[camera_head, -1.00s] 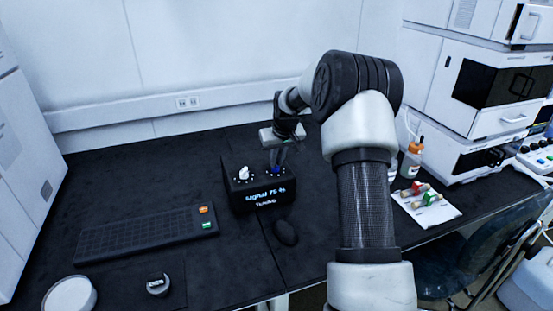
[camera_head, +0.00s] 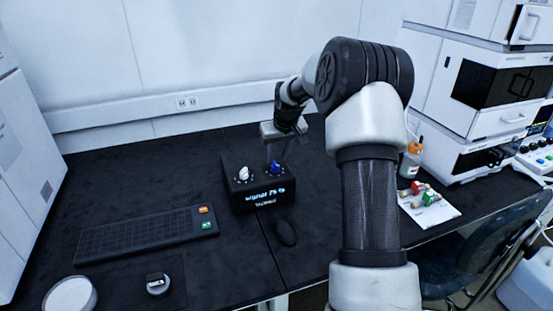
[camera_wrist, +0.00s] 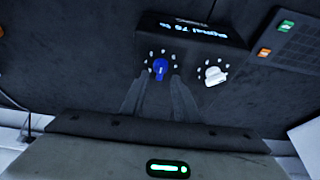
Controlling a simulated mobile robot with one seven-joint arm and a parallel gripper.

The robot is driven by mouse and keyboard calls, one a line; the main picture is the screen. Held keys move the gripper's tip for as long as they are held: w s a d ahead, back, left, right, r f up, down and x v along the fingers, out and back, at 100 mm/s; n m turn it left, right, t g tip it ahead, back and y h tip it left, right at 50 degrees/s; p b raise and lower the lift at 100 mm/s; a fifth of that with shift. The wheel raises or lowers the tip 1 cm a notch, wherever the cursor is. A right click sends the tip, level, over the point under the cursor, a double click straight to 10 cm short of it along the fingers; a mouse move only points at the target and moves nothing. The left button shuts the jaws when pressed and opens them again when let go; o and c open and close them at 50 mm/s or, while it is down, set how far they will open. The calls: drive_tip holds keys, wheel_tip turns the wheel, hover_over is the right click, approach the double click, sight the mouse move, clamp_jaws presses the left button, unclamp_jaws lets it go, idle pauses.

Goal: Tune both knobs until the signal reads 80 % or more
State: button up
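The dark tuning box (camera_head: 236,204) stands on the bench with a lit display (camera_head: 266,194) that reads about "Signal 75 %", with a smaller line below. Its top carries a white knob (camera_head: 243,173) on the left and a blue knob (camera_head: 275,168) on the right, each ringed by white dots. In the wrist view, the blue knob (camera_wrist: 160,70) lies just beyond my fingertips, and the white knob (camera_wrist: 214,75) is to its right. My gripper (camera_wrist: 158,84) is open and empty, its fingers apart. In the head view, my gripper (camera_head: 276,152) is just above the blue knob.
A keyboard (camera_head: 145,233) lies left of the box, and a dark mouse (camera_head: 285,232) lies in front. A white round container (camera_head: 70,294) stands front left. A white card with vials (camera_head: 430,205) and an orange-capped bottle (camera_head: 413,158) are at right, beside instrument stacks (camera_head: 470,100).

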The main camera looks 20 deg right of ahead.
drive_tip(key=p+v, duration=0.1)
drive_tip(key=v, duration=1.3)
drive_tip(key=shift+s, duration=0.1)
